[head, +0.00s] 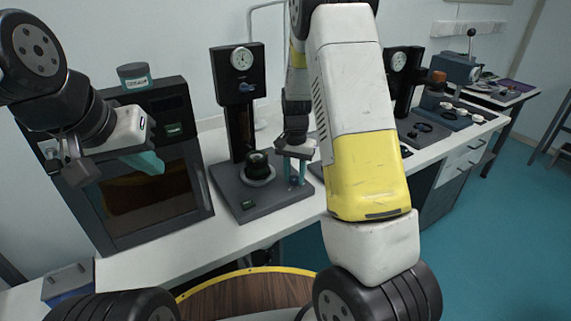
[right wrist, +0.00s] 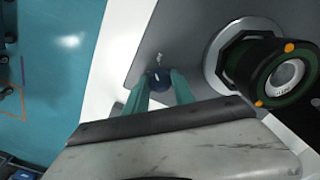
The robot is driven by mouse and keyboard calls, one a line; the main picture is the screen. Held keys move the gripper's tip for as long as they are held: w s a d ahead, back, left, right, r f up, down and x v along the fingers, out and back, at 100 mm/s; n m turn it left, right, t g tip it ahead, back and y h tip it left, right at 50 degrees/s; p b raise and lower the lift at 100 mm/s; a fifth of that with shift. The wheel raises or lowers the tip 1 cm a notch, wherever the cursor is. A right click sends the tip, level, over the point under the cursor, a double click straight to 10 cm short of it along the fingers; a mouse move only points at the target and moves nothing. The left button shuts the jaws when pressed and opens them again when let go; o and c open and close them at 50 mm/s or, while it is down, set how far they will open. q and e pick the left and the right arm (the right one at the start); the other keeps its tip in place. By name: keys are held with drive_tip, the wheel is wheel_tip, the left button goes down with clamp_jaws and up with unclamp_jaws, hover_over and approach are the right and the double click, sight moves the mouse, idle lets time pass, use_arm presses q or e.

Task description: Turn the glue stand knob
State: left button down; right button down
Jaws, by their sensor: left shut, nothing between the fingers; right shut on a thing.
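The glue stand has a dark base plate (head: 232,198), an upright black column and a round dial gauge (head: 241,59) at the top. Its small dark blue knob (right wrist: 159,76) sits on the base plate near the right front corner. My right gripper (head: 295,182) points down over that corner, its teal fingers on either side of the knob and shut on it; the fingers partly hide the knob. My left gripper (head: 157,165) is shut and empty, in front of the oven-like box, well left of the stand.
A black ringed cylinder (head: 258,164) stands on the base plate, beside my right gripper in the right wrist view (right wrist: 275,72). The black box (head: 150,195) with a teal-labelled jar (head: 134,75) on top is at left. A second gauge stand (head: 399,62) is behind my right arm.

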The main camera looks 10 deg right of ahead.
sight(294, 178)
drive_tip(key=shift+m, duration=2)
drive_tip(key=c, duration=1.1)
unclamp_jaws()
drive_tip(key=shift+o, duration=0.2)
drive_tip(key=shift+r, duration=3.95)
